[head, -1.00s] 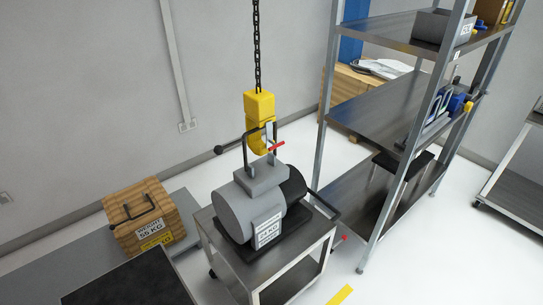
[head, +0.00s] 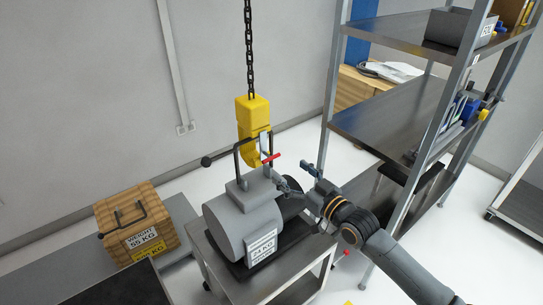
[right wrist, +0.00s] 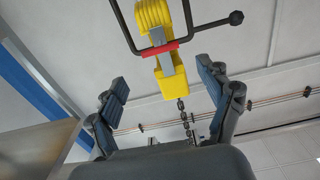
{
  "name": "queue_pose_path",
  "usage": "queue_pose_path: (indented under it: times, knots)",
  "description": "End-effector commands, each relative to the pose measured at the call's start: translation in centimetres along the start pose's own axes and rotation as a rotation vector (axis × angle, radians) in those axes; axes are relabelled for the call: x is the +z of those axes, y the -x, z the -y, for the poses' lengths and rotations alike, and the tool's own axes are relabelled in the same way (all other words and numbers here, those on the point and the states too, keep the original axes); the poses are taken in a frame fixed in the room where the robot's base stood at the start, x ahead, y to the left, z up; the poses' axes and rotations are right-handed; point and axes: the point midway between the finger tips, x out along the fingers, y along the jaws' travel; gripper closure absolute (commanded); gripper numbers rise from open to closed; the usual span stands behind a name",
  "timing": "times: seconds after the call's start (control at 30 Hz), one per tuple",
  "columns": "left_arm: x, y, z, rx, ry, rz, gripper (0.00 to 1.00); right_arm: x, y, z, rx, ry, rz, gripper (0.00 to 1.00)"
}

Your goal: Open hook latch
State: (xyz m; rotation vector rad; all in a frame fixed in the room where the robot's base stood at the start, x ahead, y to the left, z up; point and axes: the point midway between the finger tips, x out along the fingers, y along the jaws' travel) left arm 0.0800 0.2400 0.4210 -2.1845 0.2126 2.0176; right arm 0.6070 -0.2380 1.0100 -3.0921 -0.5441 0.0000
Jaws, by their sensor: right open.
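The yellow hoist hook (head: 253,118) hangs on a black chain, and its lower curve passes through the dark handle (head: 240,160) of the grey motor-shaped weight (head: 243,222). A grey latch with a red end (head: 271,157) sits at the hook's mouth; in the right wrist view the red part (right wrist: 161,50) shows beside the hook (right wrist: 168,78). My right gripper (head: 296,177) is open and empty, to the right of and slightly below the latch, fingers apart. In the right wrist view my open right gripper (right wrist: 165,82) has the hook and latch between and beyond its fingers. My left gripper is not in view.
The weight stands on a small metal cart (head: 290,288). A metal shelf rack (head: 385,115) stands close on the right, beside my right arm. A wooden weight box (head: 130,222) lies on a grey platform at left.

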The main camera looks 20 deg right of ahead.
Motion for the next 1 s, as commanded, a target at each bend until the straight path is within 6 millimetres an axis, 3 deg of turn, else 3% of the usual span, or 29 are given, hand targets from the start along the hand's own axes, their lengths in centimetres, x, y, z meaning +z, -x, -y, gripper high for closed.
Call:
queue_pose_path:
  times: [0.2,0.4,0.6,0.87,1.0]
  knots:
    - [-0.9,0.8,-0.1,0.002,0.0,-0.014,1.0,-0.3,-4.8,0.0,0.0,0.0,-0.002,0.21]
    - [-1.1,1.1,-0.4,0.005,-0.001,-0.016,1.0,-0.1,-7.8,0.0,0.0,0.0,0.0,0.21]
    - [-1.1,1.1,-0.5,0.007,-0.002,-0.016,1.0,0.0,-9.0,0.0,0.0,0.001,0.0,0.21]
    - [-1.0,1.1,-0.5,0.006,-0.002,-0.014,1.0,0.1,-9.0,0.0,0.0,0.001,0.001,0.21]
    - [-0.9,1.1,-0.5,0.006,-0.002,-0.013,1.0,0.1,-9.0,0.0,0.0,0.001,0.001,0.47]
